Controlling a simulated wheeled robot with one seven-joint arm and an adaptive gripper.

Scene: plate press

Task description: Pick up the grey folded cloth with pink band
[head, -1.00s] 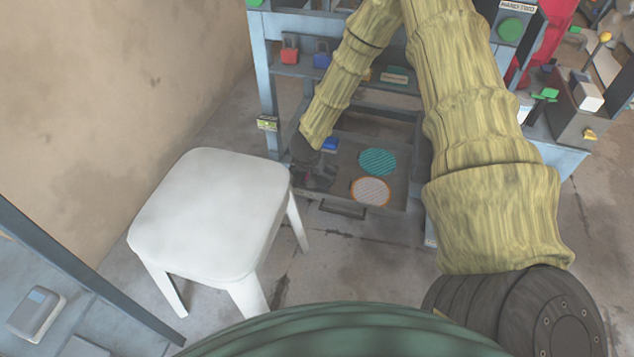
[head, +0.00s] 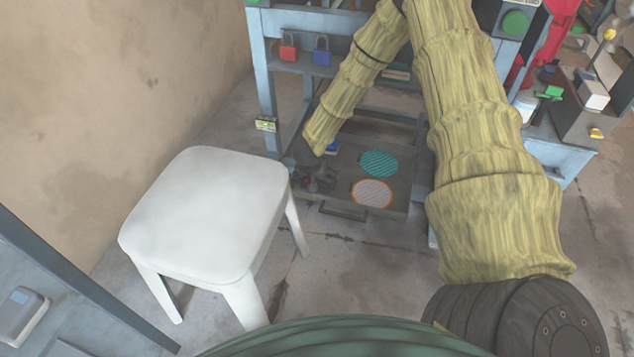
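My gripper (head: 314,180) is small and dark in the head view. It reaches down at the left end of a low open drawer (head: 345,200), just right of the white stool. I cannot tell whether its fingers are open or shut, or whether anything is between them. I cannot make out the grey folded cloth with pink band; my gripper and forearm cover part of the drawer's left side.
In the drawer lie a teal striped disc (head: 379,164), an orange-rimmed grey disc (head: 372,193) and a blue item (head: 332,147). A white stool (head: 205,215) stands close by. Red (head: 288,50) and blue (head: 322,54) padlocks are on the frame above.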

